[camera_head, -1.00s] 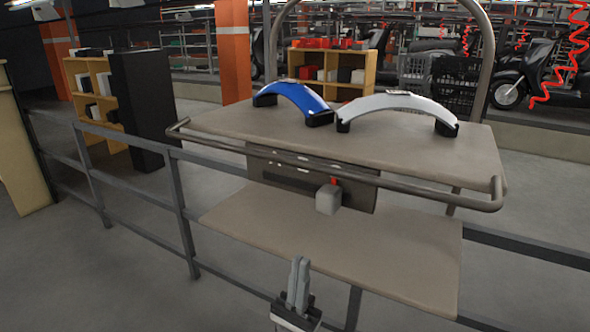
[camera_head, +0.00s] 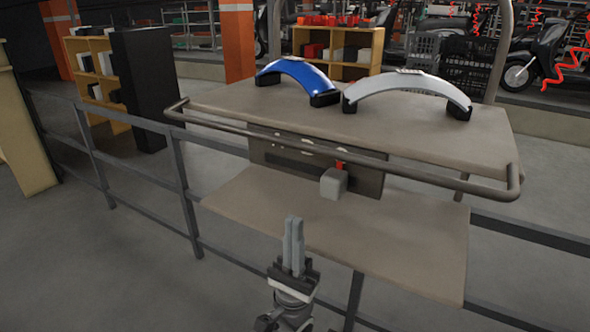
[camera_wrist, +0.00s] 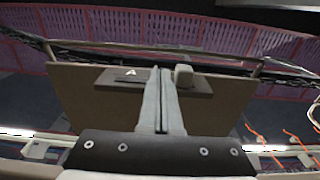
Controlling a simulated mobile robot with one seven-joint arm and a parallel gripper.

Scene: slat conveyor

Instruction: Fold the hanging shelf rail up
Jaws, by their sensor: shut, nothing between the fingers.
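The shelf rail (camera_head: 420,175) is a grey-brown tube with bent ends. It runs along the front edge of the upper shelf (camera_head: 220,97), below its top surface. In the wrist view a thin tube that looks like this rail (camera_wrist: 120,46) crosses beyond the brown board (camera_wrist: 85,100). My gripper (camera_head: 293,222) is shut and empty, pointing up in front of the lower shelf board (camera_head: 400,245), below the rail and apart from it. Its closed fingers (camera_wrist: 161,75) also fill the middle of the wrist view and hide part of the board.
A dark panel (camera_head: 275,155) with a grey block (camera_head: 334,184) and a red part sits between the boards. A blue curved piece (camera_head: 298,72) and a white one (camera_head: 410,82) lie on the upper shelf. A metal railing (camera_head: 178,165) runs alongside.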

